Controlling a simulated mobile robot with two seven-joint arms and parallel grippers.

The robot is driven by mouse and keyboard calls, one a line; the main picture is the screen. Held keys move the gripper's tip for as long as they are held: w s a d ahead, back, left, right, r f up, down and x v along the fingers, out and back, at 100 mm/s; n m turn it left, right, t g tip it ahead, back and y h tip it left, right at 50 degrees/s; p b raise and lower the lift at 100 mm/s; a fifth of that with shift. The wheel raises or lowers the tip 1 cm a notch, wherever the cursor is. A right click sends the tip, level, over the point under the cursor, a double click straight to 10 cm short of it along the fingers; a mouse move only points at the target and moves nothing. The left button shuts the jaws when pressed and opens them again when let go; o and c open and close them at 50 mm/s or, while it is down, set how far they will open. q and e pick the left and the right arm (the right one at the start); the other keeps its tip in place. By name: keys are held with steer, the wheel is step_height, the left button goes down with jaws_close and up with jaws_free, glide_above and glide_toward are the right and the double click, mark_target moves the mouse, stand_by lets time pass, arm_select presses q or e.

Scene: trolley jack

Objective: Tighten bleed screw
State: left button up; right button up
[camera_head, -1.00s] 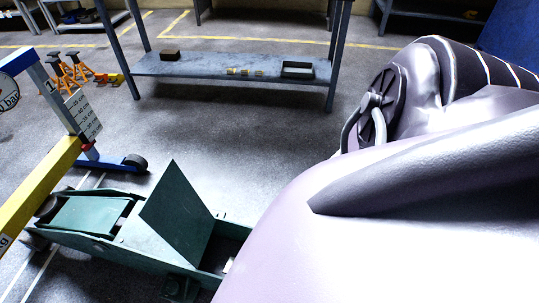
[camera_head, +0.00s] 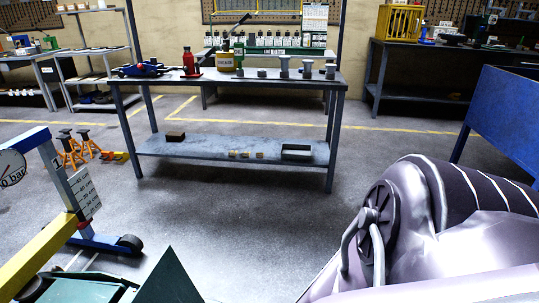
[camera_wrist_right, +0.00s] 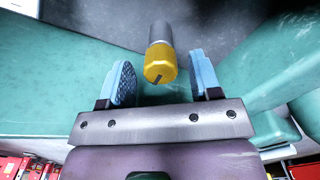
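In the right wrist view, a yellow hexagonal screw head (camera_wrist_right: 160,62) with a dark slot sits on a grey cylindrical shaft. My right gripper (camera_wrist_right: 163,80) is open, with one blue-padded finger on each side of the yellow head. Gaps show between the head and both fingers. Green painted jack metal (camera_wrist_right: 60,75) lies on both sides of the gripper. In the head view, the green trolley jack (camera_head: 72,288) shows only in part at the bottom left. My right arm fills the lower right and the right gripper is hidden there. My left gripper is not in view.
A yellow and blue frame (camera_head: 40,255) with a gauge stands at the left beside the jack. A workbench (camera_head: 235,80) holding a red bottle jack (camera_head: 188,62) and other items stands behind. A blue cabinet (camera_head: 505,110) is at the right. The middle floor is open.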

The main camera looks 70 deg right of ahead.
steer(key=shift+w+r+p, duration=0.2)
steer(key=shift+r+p, duration=0.25)
steer(key=shift+r, duration=0.15)
steer(key=shift+w+r+p, duration=0.25)
steer(key=shift+r+p, duration=0.55)
steer(key=shift+r, duration=0.35)
arm_select(q)
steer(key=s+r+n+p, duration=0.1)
steer(key=p, duration=0.1)
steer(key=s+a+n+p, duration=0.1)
steer(key=p, duration=0.2)
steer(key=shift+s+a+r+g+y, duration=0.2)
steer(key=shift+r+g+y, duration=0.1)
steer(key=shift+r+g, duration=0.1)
arm_select(e)
step_height(320, 180, up, 7)
steer(key=s, duration=0.1)
steer(key=shift+r, duration=0.15)
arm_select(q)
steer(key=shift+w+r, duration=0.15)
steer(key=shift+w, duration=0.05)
